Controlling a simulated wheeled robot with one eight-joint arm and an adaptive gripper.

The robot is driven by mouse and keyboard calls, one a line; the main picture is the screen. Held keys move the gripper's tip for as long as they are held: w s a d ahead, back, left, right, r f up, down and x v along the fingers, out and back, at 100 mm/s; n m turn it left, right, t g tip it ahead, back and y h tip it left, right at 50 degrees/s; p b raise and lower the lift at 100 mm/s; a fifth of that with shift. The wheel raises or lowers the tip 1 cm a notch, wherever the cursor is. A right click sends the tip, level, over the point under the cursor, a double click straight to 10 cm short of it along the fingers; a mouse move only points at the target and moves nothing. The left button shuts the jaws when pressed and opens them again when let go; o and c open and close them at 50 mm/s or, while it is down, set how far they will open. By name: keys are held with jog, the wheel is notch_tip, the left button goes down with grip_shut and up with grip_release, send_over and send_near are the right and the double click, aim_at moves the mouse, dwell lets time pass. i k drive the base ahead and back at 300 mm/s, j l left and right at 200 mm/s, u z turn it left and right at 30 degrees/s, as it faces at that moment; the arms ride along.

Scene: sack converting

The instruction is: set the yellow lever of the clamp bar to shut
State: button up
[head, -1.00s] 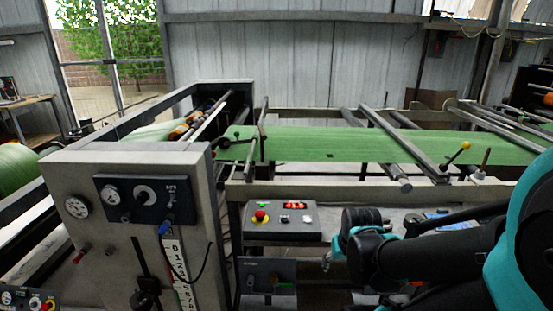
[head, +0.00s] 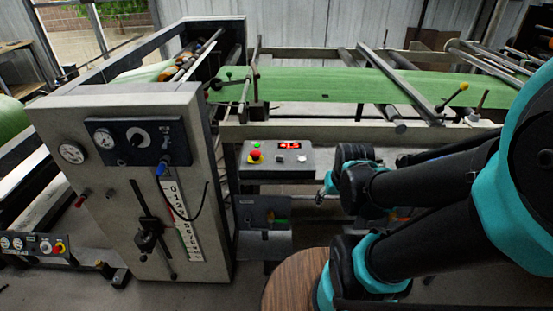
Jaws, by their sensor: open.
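The yellow lever (head: 452,97) is a short dark rod with a yellow ball knob, at the right of the head view. It tilts up to the right from the near end of a dark clamp bar (head: 405,86) that slants across the green web (head: 310,84). My gripper (head: 322,193) is small in the view, in front of the machine, to the left of the lever and lower in the picture. It is apart from the lever and I see nothing in it. Its fingers are partly hidden by my wrist.
A control box (head: 277,158) with a red button and lit display stands left of my gripper. A grey cabinet (head: 115,190) with gauges is at the left. A dark upright rod (head: 481,103) stands right of the lever. A round wooden top (head: 292,282) is below my arm.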

aim_at(456, 94)
jog(key=z, duration=1.2)
